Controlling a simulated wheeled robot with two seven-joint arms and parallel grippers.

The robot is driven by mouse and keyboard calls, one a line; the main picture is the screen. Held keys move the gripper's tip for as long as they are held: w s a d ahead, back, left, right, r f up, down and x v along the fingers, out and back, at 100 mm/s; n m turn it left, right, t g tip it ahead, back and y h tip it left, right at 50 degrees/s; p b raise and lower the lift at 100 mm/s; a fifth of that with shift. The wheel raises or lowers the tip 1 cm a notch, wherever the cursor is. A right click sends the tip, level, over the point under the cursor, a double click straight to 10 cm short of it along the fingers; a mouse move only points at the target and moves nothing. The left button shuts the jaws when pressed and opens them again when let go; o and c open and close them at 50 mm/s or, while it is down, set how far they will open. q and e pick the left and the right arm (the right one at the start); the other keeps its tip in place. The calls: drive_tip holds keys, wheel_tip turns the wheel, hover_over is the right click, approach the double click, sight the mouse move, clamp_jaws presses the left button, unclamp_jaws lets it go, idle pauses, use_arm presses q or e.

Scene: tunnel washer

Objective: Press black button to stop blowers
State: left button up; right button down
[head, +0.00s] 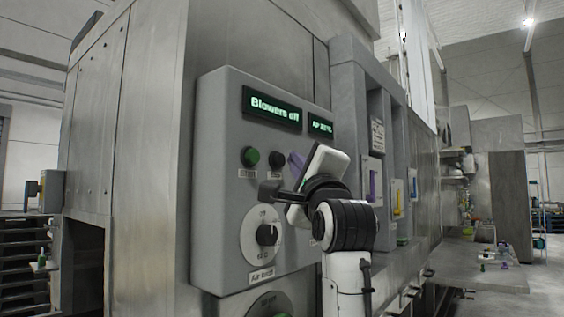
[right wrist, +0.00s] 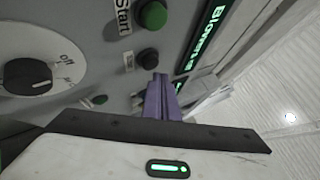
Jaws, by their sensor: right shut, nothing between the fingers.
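The black button (head: 276,160) sits on the grey control panel (head: 222,200), right of the green button (head: 249,157). In the right wrist view the black button (right wrist: 147,60) is just beyond my fingertips, below the green button (right wrist: 153,15) marked "Start". My right gripper (head: 294,160) is at the panel, just right of the black button. Its purple fingers (right wrist: 158,80) are shut and empty, and look apart from the button, though the exact gap is hard to tell. The display (head: 272,106) reads "Blowers off". My left gripper is out of view.
A rotary knob (head: 267,234) on a white dial is below the buttons. A second small display (head: 320,124) is to the right of the first. Recessed bays with purple and yellow parts (head: 398,198) stand farther right. Open floor and a low bench lie at far right.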

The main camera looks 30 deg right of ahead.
drive_tip(key=s, duration=0.1)
drive_tip(key=s+d, duration=0.1)
drive_tip(key=s, duration=0.1)
drive_tip(key=s+d, duration=0.1)
drive_tip(key=shift+s+b, duration=0.3)
drive_tip(key=shift+s, duration=0.05)
idle(0.9)
